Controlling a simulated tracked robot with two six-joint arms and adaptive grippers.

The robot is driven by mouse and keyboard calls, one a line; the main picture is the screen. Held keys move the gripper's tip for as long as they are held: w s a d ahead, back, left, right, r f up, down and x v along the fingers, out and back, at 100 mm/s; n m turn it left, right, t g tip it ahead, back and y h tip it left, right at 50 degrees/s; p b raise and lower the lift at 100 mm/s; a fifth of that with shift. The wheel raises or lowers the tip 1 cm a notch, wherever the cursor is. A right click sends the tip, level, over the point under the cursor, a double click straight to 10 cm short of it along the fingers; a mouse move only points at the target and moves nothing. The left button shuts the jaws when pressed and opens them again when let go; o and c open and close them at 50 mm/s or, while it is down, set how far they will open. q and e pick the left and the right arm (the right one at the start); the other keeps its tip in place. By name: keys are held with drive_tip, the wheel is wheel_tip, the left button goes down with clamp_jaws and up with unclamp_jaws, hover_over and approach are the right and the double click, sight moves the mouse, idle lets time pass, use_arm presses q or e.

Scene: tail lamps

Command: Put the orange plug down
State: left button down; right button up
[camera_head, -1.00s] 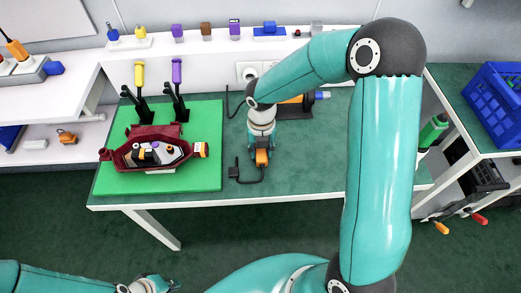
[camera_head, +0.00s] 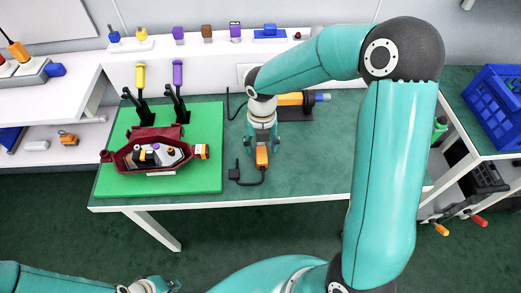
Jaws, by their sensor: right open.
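The orange plug (camera_head: 262,156) rests on the green table top (camera_head: 310,172), right of the bright green mat. A black cable runs from it to a small dark box (camera_head: 234,174) on the table. My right gripper (camera_head: 263,143) points down just behind and above the plug. Its fingers are spread and apart from the plug. My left gripper (camera_head: 155,285) is at the bottom edge, away from the table and partly cut off; its jaws are too small to judge.
A dark red lamp housing (camera_head: 122,157) sits on the green mat (camera_head: 207,180). Yellow and purple-handled tools (camera_head: 177,75) stand behind it. An orange and blue tool (camera_head: 292,99) lies behind my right gripper. The table's front right is clear.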

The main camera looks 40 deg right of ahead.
sight(262, 153)
wheel_tip(262, 153, up, 8)
drive_tip(key=shift+r+p, duration=0.25)
drive_tip(key=shift+p, duration=0.05)
idle(0.4)
